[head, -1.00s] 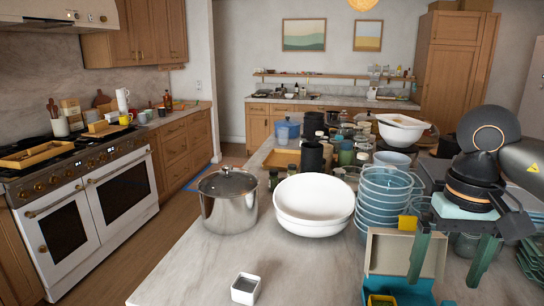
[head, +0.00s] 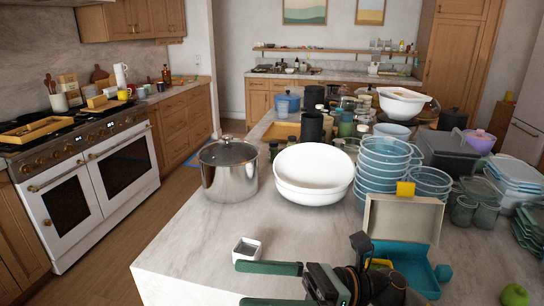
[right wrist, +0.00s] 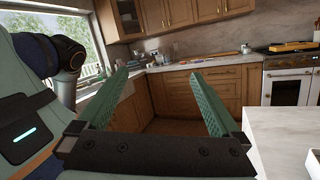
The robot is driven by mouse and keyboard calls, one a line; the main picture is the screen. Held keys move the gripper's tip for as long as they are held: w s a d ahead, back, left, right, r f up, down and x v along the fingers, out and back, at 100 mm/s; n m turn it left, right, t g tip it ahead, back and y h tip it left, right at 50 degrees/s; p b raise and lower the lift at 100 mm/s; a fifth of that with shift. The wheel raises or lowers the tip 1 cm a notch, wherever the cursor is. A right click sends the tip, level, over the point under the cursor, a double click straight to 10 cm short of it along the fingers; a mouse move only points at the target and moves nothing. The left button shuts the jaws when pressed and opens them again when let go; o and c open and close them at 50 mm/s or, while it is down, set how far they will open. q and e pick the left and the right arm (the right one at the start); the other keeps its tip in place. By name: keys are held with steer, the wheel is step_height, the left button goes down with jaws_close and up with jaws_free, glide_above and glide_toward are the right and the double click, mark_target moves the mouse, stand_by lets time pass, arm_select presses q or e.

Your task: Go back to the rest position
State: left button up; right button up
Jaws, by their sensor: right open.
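My right gripper (head: 242,283) is at the bottom of the head view, in front of the island's near edge, with its two green fingers pointing left. The fingers are spread apart and nothing is between them. In the right wrist view the gripper (right wrist: 160,75) is also open and empty, facing the floor and the far cabinets. My left gripper does not show in either view.
The marble island (head: 190,262) holds a small white square dish (head: 246,250), a steel pot (head: 228,172), white bowls (head: 313,170), stacked blue bowls (head: 384,172) and an open box (head: 402,218). The floor left of the island is clear.

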steer(key=w+d+f+n+t+h, duration=0.2)
steer(key=d+f+n+t+h, duration=0.35)
steer(key=n, duration=0.65)
steer(key=w+d+f+n+t+h+b, duration=0.1)
steer(key=w+d+f+n+t+h, duration=0.15)
steer(key=f+n+t, duration=0.7)
steer(key=w+d+f+n+t+h, duration=0.35)
steer(key=f+n, duration=0.25)
steer(key=n, duration=0.8)
steer(key=s+d+f+m+g+h, duration=0.3)
steer(key=s+f+m, duration=0.3)
steer(key=f, duration=0.5)
steer(key=s+d+f+m+g+h, duration=0.3)
steer(key=s+f+m, duration=0.4)
steer(key=s+f, duration=0.4)
steer(key=shift+s+d+g+h+b, duration=0.35)
steer(key=shift+d+h, duration=0.1)
steer(key=shift+d, duration=0.15)
steer(key=shift+w+m, duration=0.1)
steer(key=shift+m, duration=0.15)
steer(key=shift+c, duration=0.2)
